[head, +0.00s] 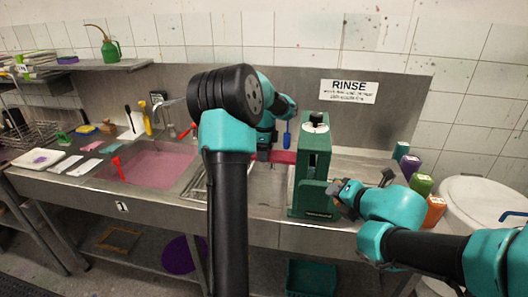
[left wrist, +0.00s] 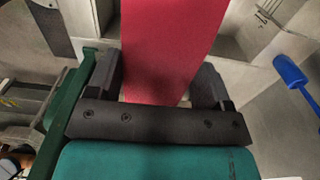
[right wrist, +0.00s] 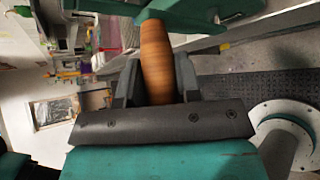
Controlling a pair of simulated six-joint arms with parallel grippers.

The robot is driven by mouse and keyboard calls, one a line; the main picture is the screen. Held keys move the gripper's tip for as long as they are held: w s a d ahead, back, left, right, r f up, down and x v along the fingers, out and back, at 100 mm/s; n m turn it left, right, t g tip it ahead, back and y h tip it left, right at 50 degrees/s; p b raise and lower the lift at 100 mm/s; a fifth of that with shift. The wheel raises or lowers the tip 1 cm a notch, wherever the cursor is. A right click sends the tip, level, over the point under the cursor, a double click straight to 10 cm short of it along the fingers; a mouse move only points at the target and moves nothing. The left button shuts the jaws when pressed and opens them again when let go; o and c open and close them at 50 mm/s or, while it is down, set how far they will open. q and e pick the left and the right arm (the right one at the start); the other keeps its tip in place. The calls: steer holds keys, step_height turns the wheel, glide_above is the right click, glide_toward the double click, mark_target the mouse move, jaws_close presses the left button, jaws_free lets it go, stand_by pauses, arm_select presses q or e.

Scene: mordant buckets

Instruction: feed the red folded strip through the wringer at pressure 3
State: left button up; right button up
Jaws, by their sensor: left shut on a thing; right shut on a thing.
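The green wringer (head: 312,165) stands on the sink unit right of centre, with a dark knob on top; its pressure setting is too small to read. The red folded strip (head: 284,157) reaches the wringer's left side; it fills the middle of the left wrist view (left wrist: 168,50). My left gripper (head: 264,154) is shut on the strip, its fingers on either side of it. My right gripper (right wrist: 157,80) is shut on the wringer's wooden crank handle (right wrist: 156,50), at the wringer's right side. Whether the strip is between the rollers is hidden.
A basin of pink liquid (head: 150,170) lies to the left. A blue-handled tool (head: 287,134) hangs behind the strip. Purple (head: 411,166), green and orange containers stand right of the wringer, near a white drum (head: 480,200). My left arm blocks the middle of the head view.

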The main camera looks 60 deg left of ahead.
stand_by(0.4)
steer(key=shift+w+d+f+m+g+y, duration=0.1)
steer(key=shift+w+d+m+g+y, duration=0.25)
steer(key=shift+w+d+y, duration=0.2)
arm_select(q)
steer(key=shift+w+d, duration=0.2)
steer(key=shift+w, duration=0.05)
arm_select(e)
steer(key=shift+a, duration=0.1)
stand_by(0.5)
steer(key=shift+w, duration=0.1)
steer(key=shift+w+d+f+m+g+y, duration=0.2)
steer(key=shift+w+d+m+g+y, duration=0.15)
steer(key=shift+w+d+m+y, duration=0.15)
arm_select(q)
steer(key=shift+w+d, duration=0.2)
arm_select(e)
steer(key=shift+s+a, duration=0.1)
stand_by(0.8)
